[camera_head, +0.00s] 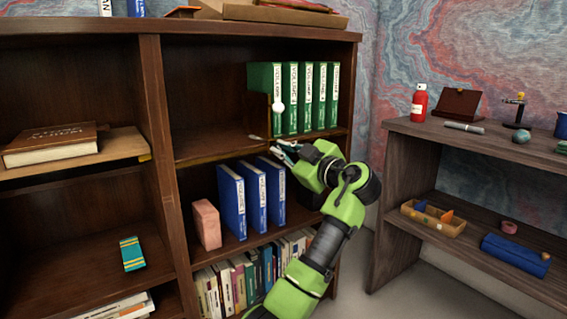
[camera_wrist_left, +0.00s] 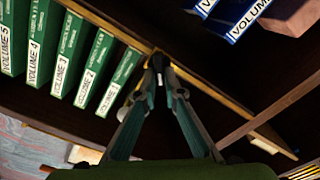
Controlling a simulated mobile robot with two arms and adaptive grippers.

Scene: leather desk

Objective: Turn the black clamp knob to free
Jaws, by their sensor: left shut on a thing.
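My left gripper (camera_head: 279,149) is at the front edge of the middle bookcase shelf, just below the row of green volumes. In the left wrist view its two fingers (camera_wrist_left: 160,76) converge and are shut on a small dark piece, the black clamp knob (camera_wrist_left: 158,60), by the light wooden shelf edge. The fingertips cover much of the knob, and its turned position cannot be told. In the head view the knob is not distinguishable behind the fingers. My right gripper is not in view.
Blue volumes (camera_head: 231,202) and a pink block (camera_head: 206,224) stand on the shelf below. A side shelf (camera_head: 440,134) with a red bottle (camera_head: 419,103) stands right. The middle shelf's left is clear.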

